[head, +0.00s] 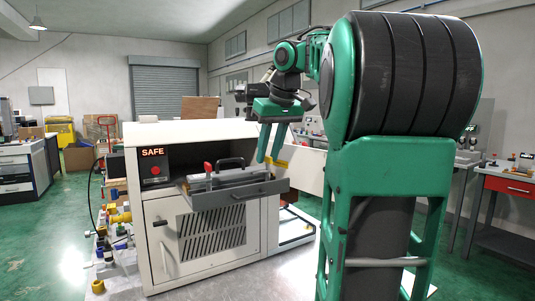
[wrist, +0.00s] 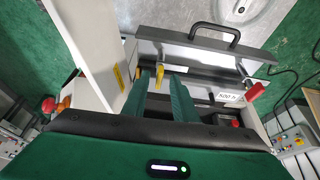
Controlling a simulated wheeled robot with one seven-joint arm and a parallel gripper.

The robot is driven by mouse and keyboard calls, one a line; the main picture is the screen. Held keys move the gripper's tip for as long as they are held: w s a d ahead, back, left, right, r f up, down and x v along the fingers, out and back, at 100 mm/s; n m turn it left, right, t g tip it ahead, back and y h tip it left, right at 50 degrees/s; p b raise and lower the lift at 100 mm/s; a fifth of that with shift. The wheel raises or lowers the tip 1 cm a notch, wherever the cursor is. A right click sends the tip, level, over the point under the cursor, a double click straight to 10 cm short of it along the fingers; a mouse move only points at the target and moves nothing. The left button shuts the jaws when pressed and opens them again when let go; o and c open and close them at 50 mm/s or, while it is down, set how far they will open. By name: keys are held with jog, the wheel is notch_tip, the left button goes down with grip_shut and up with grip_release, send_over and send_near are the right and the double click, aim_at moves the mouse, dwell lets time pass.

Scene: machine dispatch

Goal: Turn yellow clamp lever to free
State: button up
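The yellow clamp lever (wrist: 155,78) shows in the wrist view as a small yellow piece by the drawer's inner edge, close to my left fingertip. My gripper (wrist: 160,80) has its two green fingers apart, with the lever's visible part showing between the tips. I cannot tell whether a finger touches it. A red lever (head: 208,168) stands at the drawer's left part and also shows in the wrist view (wrist: 257,91).
The white machine (head: 165,235) has a SAFE display (head: 153,152) with a red button below it. A dark handle (wrist: 215,35) arches along the drawer. A white panel (wrist: 85,55) with a yellow label stands beside my fingers. Several fittings lie left of the machine.

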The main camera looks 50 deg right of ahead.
jog(key=shift+r, duration=0.15)
jog(key=shift+v, duration=1.55)
jog(key=shift+s+a+r, duration=0.1)
jog(key=shift+a+r, duration=0.05)
jog(key=shift+r, duration=0.15)
jog(key=shift+s+r, duration=0.2)
jog(key=shift+r, duration=0.05)
jog(key=s+a, duration=0.2)
jog(key=s, duration=0.9)
jog(key=shift+s+a, duration=0.3)
jog(key=shift+a, duration=0.05)
